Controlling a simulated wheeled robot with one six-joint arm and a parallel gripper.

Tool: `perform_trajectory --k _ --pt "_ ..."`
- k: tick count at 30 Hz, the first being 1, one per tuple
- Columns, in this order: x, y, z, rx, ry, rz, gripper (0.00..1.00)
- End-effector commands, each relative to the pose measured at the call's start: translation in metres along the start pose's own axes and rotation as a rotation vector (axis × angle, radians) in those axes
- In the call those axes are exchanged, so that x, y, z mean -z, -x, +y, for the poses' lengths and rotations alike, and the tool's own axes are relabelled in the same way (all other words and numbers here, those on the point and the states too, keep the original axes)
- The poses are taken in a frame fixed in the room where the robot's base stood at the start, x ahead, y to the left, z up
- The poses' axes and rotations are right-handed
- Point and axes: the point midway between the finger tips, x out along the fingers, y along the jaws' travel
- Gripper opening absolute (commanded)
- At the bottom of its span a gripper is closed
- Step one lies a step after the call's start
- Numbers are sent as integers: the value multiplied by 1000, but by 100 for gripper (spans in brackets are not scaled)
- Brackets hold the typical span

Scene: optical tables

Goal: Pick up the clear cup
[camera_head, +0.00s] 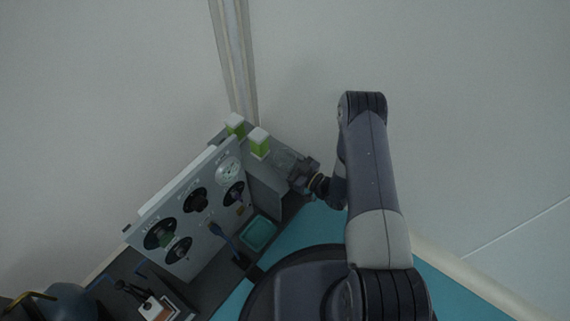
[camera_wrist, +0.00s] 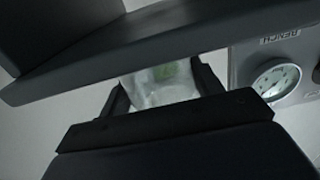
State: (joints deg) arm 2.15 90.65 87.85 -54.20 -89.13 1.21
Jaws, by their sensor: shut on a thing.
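The clear cup (camera_wrist: 165,88) shows in the wrist view between the two dark fingers of my gripper (camera_wrist: 160,92), which is shut on it. A green patch shows through the cup's wall. In the head view my gripper (camera_head: 295,170) is at the right end of the grey panel unit, and the cup (camera_head: 284,158) is a faint see-through shape at its fingertips. I cannot tell whether the cup still touches a surface below it.
Two green-and-white blocks (camera_head: 259,143) stand just left of the gripper. A grey panel with dials (camera_head: 190,205) stands left; its gauge (camera_wrist: 277,79) is close by in the wrist view. A teal tray (camera_head: 259,234) lies below. Walls close in behind.

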Motion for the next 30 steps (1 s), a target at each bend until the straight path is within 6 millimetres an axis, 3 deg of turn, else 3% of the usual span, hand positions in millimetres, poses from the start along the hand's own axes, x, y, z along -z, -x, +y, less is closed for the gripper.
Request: perform_trajectory --k 3,11,24,30 --pt "0 0 0 0 0 0 39" --pt "5 0 0 0 0 0 39" --pt "85 0 0 0 0 1 39" --pt "100 0 0 -1 0 0 39"
